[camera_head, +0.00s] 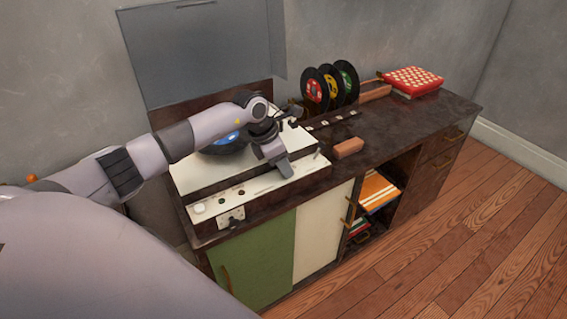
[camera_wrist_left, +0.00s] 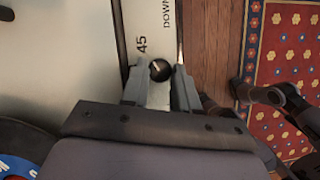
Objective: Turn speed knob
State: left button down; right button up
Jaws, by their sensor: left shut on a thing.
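The speed knob (camera_wrist_left: 160,70) is small, round and black with a pale line on top. It sits on the white control strip (camera_wrist_left: 135,22) beside the printed "45" in the left wrist view. My left gripper (camera_head: 285,170) reaches down to the front right of the record player (camera_head: 201,207) in the head view and hides the knob there. In the left wrist view the left gripper (camera_wrist_left: 160,80) has one finger on each side of the knob and is shut on it.
A record (camera_head: 222,148) with a blue label lies on the player under my left arm. The raised lid (camera_head: 200,55) stands behind. A reddish block (camera_head: 348,148), upright records (camera_head: 330,85) and a red-and-white box (camera_head: 413,79) are to the right on the cabinet (camera_head: 405,115).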

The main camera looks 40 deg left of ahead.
pick_arm(q)
jog(key=n+y+p, duration=0.1)
jog(key=n, duration=0.2)
jog(key=shift+d+r+t, duration=0.1)
jog(key=shift+t, duration=0.2)
jog(key=n+y+p, duration=0.1)
jog(key=n, duration=0.1)
jog(key=shift+d+n, duration=0.15)
jog(key=shift+n, duration=0.25)
jog(key=n+y, duration=0.1)
jog(key=n, duration=0.1)
jog(key=shift+d+n, duration=0.1)
jog(key=shift+n, duration=0.2)
jog(key=shift+n+y+b, duration=0.45)
jog(key=shift+n+y, duration=0.15)
jog(key=shift+n, duration=1)
jog(key=c, duration=1.1)
grip_release()
